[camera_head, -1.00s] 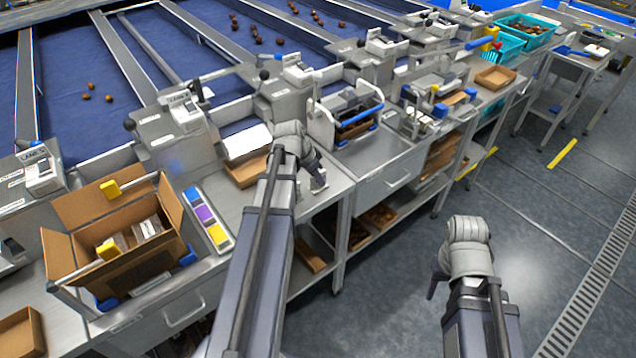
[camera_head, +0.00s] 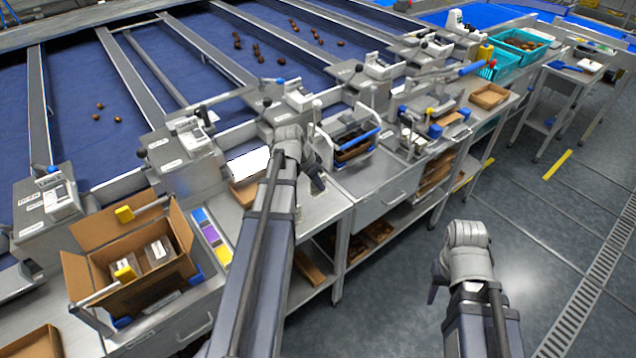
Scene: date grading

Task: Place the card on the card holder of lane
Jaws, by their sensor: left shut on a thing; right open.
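My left gripper (camera_head: 313,178) reaches over the bench in front of a lane station. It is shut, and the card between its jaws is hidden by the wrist. My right gripper (camera_head: 436,290) hangs over the floor, open and apart from everything. Grey lane units with small label plates stand along the belt edge, such as the left unit (camera_head: 60,202) and the nearer middle unit (camera_head: 190,140). I cannot make out which part is the card holder. A strip of blue, purple and yellow cards (camera_head: 211,236) lies on the bench right of the carton.
An open carton (camera_head: 190,268) with packs stands at the left. A white panel (camera_head: 248,163) and a small brown tray (camera_head: 243,195) are just left of my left wrist. A blue-handled rack (camera_head: 355,150) stands to its right. The floor at right is clear.

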